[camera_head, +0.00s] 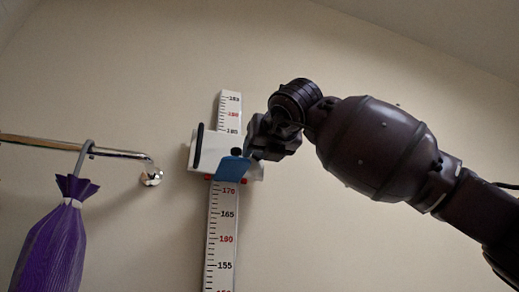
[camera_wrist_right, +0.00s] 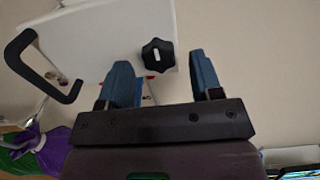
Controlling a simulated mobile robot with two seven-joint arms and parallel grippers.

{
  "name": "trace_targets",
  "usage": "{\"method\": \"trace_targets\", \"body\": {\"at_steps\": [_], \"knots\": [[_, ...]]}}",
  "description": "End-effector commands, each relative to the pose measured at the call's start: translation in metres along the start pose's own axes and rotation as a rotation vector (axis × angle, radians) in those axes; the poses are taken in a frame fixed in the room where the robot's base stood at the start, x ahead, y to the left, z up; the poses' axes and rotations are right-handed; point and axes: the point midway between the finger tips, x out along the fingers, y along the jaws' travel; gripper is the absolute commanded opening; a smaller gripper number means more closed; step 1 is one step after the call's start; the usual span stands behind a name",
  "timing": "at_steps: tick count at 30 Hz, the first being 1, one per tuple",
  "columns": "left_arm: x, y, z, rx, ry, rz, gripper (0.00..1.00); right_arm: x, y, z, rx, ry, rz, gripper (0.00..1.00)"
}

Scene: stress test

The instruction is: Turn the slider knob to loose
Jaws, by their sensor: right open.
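A white slider (camera_head: 206,152) sits on a tall ruler scale (camera_head: 222,225) on the wall, just above the 170 mark. It has a black loop handle (camera_wrist_right: 22,62) on its left. The black lobed slider knob (camera_wrist_right: 157,55) carries a short white line pointing roughly up and down in the right wrist view; it also shows in the head view (camera_head: 237,151). My right gripper (camera_wrist_right: 160,60) is open, with blue fingers on either side of the knob in the right wrist view. The knob appears just beyond the fingertips; contact cannot be told. My left gripper is not in view.
A chrome rail (camera_head: 75,146) juts from the wall at the left, with a purple bag (camera_head: 55,235) hanging from it by a hook. The bare wall right of the scale is clear apart from my right arm.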

Motion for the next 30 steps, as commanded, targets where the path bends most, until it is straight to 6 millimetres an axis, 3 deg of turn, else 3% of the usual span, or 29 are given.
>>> {"method": "trace_targets", "body": {"at_steps": [6,17,26,30], "knots": [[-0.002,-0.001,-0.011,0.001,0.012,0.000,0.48,0.019,0.000,0.001,-0.001,0.001,-0.001,0.59],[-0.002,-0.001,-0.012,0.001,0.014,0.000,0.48,0.023,0.000,-0.001,-0.001,0.001,0.000,0.59],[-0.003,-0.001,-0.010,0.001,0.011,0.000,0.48,0.023,0.000,-0.001,-0.001,0.001,0.000,0.13],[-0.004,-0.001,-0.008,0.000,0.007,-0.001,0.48,0.022,0.000,0.000,-0.003,0.001,0.000,0.10]]}}
